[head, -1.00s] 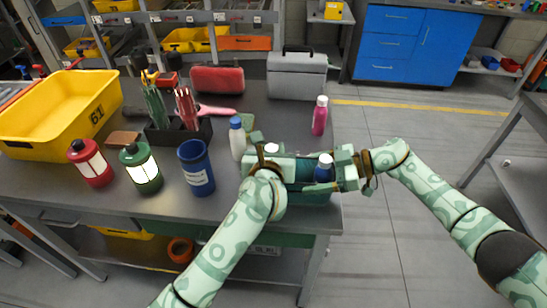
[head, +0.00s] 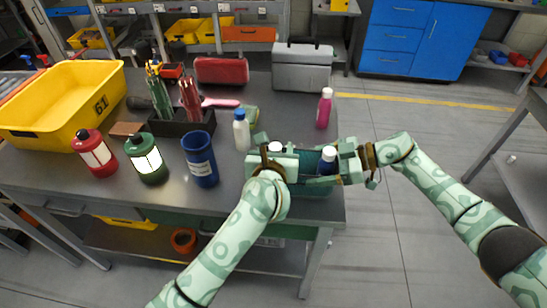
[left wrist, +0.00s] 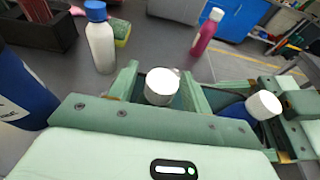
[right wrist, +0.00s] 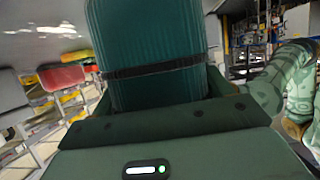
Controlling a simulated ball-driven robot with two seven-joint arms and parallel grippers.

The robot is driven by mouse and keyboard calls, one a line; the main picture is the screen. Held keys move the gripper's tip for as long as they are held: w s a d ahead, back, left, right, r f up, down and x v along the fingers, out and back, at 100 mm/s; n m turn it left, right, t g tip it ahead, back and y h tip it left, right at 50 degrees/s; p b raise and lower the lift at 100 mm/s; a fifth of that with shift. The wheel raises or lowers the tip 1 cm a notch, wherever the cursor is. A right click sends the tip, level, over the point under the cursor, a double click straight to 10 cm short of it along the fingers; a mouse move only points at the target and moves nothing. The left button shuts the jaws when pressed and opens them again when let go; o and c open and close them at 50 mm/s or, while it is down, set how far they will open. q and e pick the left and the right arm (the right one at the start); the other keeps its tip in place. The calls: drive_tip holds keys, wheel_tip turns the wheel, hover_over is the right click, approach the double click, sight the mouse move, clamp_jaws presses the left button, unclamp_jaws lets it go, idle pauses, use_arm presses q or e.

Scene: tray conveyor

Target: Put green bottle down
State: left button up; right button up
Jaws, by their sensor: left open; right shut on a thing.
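A bottle with a white cap (left wrist: 162,85) stands between the fingers of my left gripper (left wrist: 160,95) in the left wrist view. Its body is mostly hidden, so I cannot confirm that it is green. My left gripper (head: 282,152) is open around it, over the teal bin (head: 318,206) at the table's front right corner. A blue bottle (head: 327,160) with a white cap stands in the bin near my right gripper (head: 350,162). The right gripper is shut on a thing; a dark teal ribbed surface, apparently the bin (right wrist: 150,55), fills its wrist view.
A white bottle with a blue cap (head: 241,130) and a blue cup (head: 200,160) stand left of the bin. A pink bottle (head: 324,108) stands behind it. Lanterns, a tool caddy (head: 182,128) and a yellow bin (head: 62,105) fill the left side.

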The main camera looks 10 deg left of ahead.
drive_tip(key=o, duration=1.4)
drive_tip(key=shift+c, duration=0.2)
use_arm(q)
drive_tip(key=v, duration=1.1)
use_arm(e)
drive_tip(key=v, duration=1.2)
use_arm(q)
drive_tip(key=shift+s, duration=0.15)
